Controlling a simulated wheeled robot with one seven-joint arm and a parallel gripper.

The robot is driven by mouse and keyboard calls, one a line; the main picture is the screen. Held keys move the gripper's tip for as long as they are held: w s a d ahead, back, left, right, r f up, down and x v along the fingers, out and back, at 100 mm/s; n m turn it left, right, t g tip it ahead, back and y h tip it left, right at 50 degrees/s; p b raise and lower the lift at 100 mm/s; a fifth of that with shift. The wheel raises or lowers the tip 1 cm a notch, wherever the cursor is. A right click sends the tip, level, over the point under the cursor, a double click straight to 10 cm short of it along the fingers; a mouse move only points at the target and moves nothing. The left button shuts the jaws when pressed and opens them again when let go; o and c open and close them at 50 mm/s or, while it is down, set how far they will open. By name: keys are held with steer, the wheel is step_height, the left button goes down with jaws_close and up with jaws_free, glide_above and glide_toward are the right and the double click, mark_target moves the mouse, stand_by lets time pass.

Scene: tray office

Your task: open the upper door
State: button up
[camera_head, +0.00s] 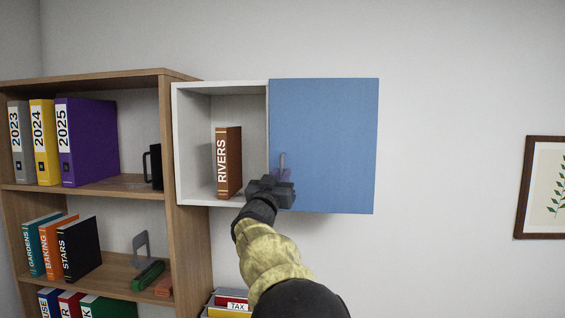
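The upper door is a flat blue panel (328,140) on the right of a white wall cabinet (186,150). The cabinet's left part is uncovered and its inside shows. A small grey upright handle (283,164) stands near the door's left edge. My gripper (277,180) is dark and is at the lower left of the door, right at the handle in the picture. Its fingers are small and overlap the handle, so I cannot tell whether they are open or shut on it.
A brown book, RIVERS (229,162), stands in the cabinet's uncovered part. A framed plant picture (540,187) hangs far right. The wall between door and picture is bare.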

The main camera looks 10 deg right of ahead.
steer(key=shift+p+x, duration=0.4)
steer(key=shift+x, duration=0.75)
steer(key=shift+f, duration=0.1)
jaws_close()
steer(key=shift+s+b, duration=0.15)
steer(key=shift+b, duration=0.4)
